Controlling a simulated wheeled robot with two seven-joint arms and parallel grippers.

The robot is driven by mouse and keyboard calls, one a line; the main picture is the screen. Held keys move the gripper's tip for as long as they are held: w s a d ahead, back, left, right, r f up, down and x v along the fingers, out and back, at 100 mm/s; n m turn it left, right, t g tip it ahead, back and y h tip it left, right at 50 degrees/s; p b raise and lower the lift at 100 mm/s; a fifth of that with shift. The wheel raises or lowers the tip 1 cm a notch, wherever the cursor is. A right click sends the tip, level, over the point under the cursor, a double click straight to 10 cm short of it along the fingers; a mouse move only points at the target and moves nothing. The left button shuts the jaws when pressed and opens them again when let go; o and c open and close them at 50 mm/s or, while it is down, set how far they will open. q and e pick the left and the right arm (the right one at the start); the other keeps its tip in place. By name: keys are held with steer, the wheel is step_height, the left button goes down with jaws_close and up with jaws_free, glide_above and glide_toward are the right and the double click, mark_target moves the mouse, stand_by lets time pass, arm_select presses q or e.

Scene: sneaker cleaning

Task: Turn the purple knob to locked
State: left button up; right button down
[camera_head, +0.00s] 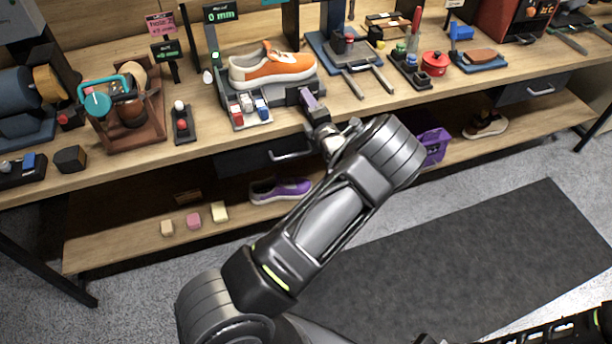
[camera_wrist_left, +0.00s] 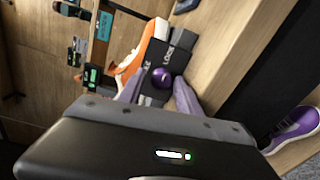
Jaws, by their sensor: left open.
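The purple knob (camera_wrist_left: 162,77) shows in the left wrist view on a dark block beside the orange sneaker (camera_wrist_left: 150,44). White "LOCK" lettering is on the dark panel (camera_wrist_left: 174,48) just beyond it. My left gripper (camera_wrist_left: 159,84) is open, with one pale purple finger on each side of the knob. I cannot tell whether the fingers touch it. In the head view my left gripper (camera_head: 312,100) reaches the bench edge at the right end of the sneaker stand, and the knob is hidden there. My right gripper is out of view.
The orange sneaker (camera_head: 272,68) sits on its stand, with a tray of small blocks (camera_head: 248,110) at the front. A blue press (camera_head: 346,50) stands to the right. A drawer handle (camera_head: 290,154) is below the bench edge. A purple sneaker (camera_head: 281,189) lies on the lower shelf.

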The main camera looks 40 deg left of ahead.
arm_select(q)
steer(key=shift+s+f+n+b, duration=0.1)
steer(key=shift+f+n+b, duration=0.3)
steer(key=shift+b, duration=0.1)
steer(key=n+b, duration=0.2)
steer(key=b, duration=0.1)
steer(key=n+b, duration=0.6)
steer(key=shift+f+t, duration=0.3)
steer(key=n+b, duration=0.8)
steer(key=b, duration=0.2)
steer(key=shift+a+r+n, duration=0.1)
steer(key=shift+n, duration=0.2)
steer(key=shift+s+d+r+p, duration=0.25)
steer(key=shift+d+p, duration=0.05)
steer(key=shift+d, duration=0.15)
steer(key=shift+s+d+r+p, duration=0.25)
steer(key=shift+d, duration=0.15)
steer(key=v, duration=0.6)
steer(key=s+d+f+n+g+h+p, duration=0.3)
steer(key=s+f, duration=0.5)
steer(key=f, duration=0.4)
steer(key=s+d+f+n+g+h+p, duration=0.3)
steer(key=s+d+f+g+h, duration=0.2)
steer(key=s+f, duration=0.4)
step_height(320, 180, down, 4)
steer(key=shift+s+d+r+n+g, duration=0.15)
steer(key=shift+s+d+n+g, duration=0.15)
steer(key=shift+g, duration=0.5)
steer(key=shift+w, duration=0.1)
